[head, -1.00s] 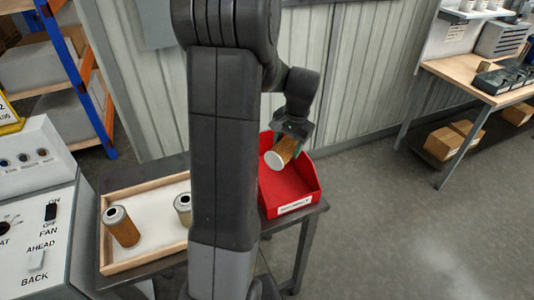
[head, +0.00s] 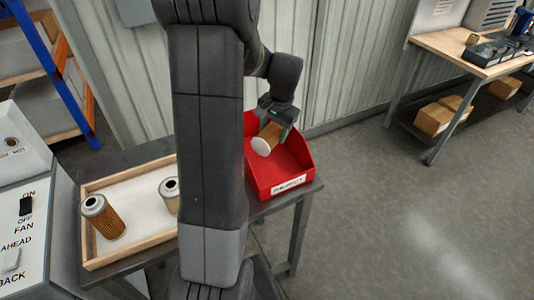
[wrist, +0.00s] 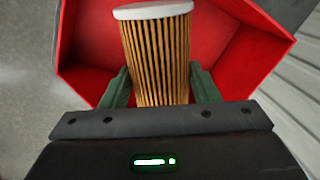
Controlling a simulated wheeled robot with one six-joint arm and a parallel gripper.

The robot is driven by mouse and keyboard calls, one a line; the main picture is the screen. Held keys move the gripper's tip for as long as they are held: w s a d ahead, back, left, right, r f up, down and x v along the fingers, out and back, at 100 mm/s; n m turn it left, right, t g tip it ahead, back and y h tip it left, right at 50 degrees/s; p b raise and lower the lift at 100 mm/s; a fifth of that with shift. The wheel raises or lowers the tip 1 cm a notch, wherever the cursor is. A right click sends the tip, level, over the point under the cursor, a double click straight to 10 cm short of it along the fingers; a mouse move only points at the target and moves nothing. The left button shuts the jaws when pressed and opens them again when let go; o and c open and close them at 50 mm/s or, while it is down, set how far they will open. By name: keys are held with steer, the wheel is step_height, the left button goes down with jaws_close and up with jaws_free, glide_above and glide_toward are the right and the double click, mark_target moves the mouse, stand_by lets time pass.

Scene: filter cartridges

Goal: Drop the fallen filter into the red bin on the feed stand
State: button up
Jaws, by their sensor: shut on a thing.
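My gripper (head: 276,112) is shut on a filter (head: 268,137), a pleated tan cartridge with a white end cap. In the head view it is held tilted over the red bin (head: 302,181), cap toward the camera. The wrist view shows the filter (wrist: 158,60) between the two green fingers of my gripper (wrist: 160,88), with the red bin's walls (wrist: 235,60) around and beyond it. The bin stands on the right part of the dark stand (head: 262,208) and has a white label on its front. How far the filter is above the bin floor I cannot tell.
A control panel (head: 25,220) stands at left. A workbench (head: 470,60) is at right; the floor between is clear.

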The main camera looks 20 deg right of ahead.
steer(key=o, duration=1.1)
steer(key=shift+r, duration=0.15)
steer(key=r, duration=0.4)
steer(key=s+d+r, duration=0.1)
steer(key=r, duration=0.4)
steer(key=s+r+b, duration=0.1)
steer(key=r, duration=0.3)
steer(key=shift+d+r, duration=0.15)
steer(key=shift+r, duration=0.05)
steer(key=shift+f, duration=0.15)
steer(key=f, duration=0.4)
steer(key=w+a+f, duration=0.1)
steer(key=f, duration=0.3)
steer(key=f+p, duration=0.1)
steer(key=f, duration=0.4)
steer(key=shift+w+a, duration=0.2)
steer(key=shift+w, duration=0.2)
step_height(320, 180, up, 3)
steer(key=shift+f+p, duration=0.2)
steer(key=shift+p, duration=1)
steer(key=shift+w+r, duration=0.1)
steer(key=shift+r, duration=0.25)
